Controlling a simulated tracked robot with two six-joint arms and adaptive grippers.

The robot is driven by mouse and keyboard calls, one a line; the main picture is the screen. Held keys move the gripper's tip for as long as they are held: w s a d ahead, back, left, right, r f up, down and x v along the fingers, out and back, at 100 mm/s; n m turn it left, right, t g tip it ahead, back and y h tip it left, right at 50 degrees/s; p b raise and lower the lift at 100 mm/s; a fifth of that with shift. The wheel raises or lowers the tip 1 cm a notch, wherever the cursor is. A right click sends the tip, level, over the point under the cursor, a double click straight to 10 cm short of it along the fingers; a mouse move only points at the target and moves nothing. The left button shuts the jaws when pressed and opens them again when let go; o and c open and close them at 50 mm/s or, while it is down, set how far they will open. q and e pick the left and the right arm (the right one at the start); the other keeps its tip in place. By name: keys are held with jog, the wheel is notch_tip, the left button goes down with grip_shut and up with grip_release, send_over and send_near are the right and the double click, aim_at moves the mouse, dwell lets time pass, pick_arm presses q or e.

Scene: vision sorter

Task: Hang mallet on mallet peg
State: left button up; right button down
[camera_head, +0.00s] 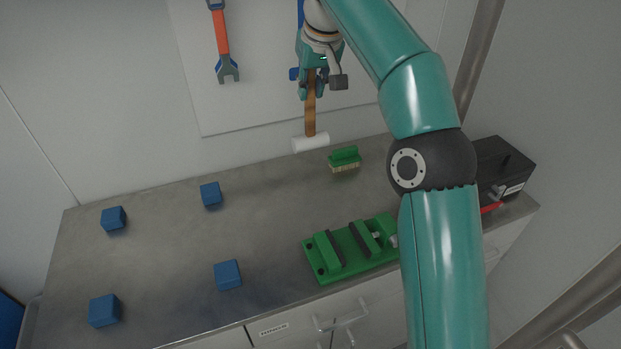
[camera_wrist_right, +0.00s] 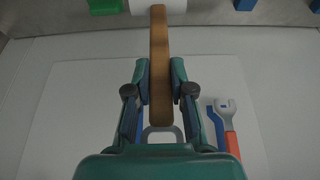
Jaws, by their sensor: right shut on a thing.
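The mallet has a brown wooden handle (camera_head: 310,105) and a white head (camera_head: 310,143). It hangs head down in front of the pale wall board (camera_head: 240,110), above the back of the bench. My right gripper (camera_head: 312,88) is shut on the upper part of the handle. The right wrist view also shows the handle (camera_wrist_right: 160,60) between both fingers, with the white head cut off at the top edge. A pale grey loop (camera_wrist_right: 162,131) shows by the handle's end; I cannot tell whether it belongs to the mallet. The mallet peg cannot be made out. My left gripper is out of view.
An orange and blue wrench (camera_head: 222,40) hangs on the board to the left. A green brush (camera_head: 345,160), several blue cubes (camera_head: 211,194), a green vise (camera_head: 330,250) and a black box (camera_head: 505,165) stand on the grey bench (camera_head: 165,265).

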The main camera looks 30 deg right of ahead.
aim_at(312, 138)
notch_tip(312, 138, down, 12)
jog(key=b, duration=0.4)
jog(key=shift+s+f+b, duration=0.1)
jog(key=shift+f+b, duration=0.1)
jog(key=shift+b, duration=0.2)
notch_tip(312, 138, down, 4)
jog(key=shift+f+b, duration=0.1)
jog(key=shift+b, duration=0.25)
jog(key=shift+f, duration=0.5)
jog(key=shift+f, duration=0.2)
jog(key=c, duration=1)
grip_release()
